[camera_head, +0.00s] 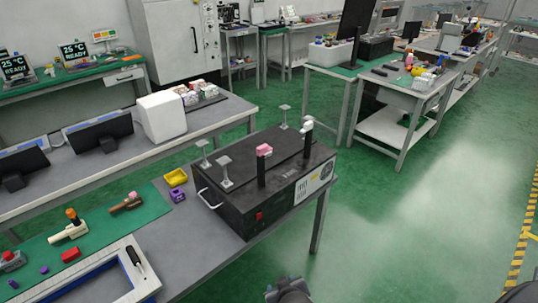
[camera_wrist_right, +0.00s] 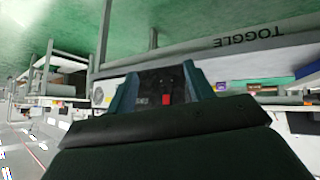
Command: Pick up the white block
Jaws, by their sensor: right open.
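A small white block (camera_head: 307,126) sits at the top of a black upright lever at the right end of the black box (camera_head: 228,205) in the head view. I cannot pick it out in the right wrist view. My right gripper (camera_wrist_right: 160,80) is open, and no thing shows held between its fingers. Beyond them are the box's dark front and red switch (camera_wrist_right: 166,98). The switch also shows in the head view (camera_head: 258,216). A dark part of one of my arms shows at the bottom of the head view, well below the box. My left gripper cannot be made out.
A pink block (camera_head: 264,150) tops another black lever on the box. Several metal posts with flat tops (camera_head: 225,170) stand around it. Yellow (camera_head: 176,178) and purple (camera_head: 177,194) pieces lie left of the box. A large white case (camera_head: 162,115) stands behind. Green floor right of the box is clear.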

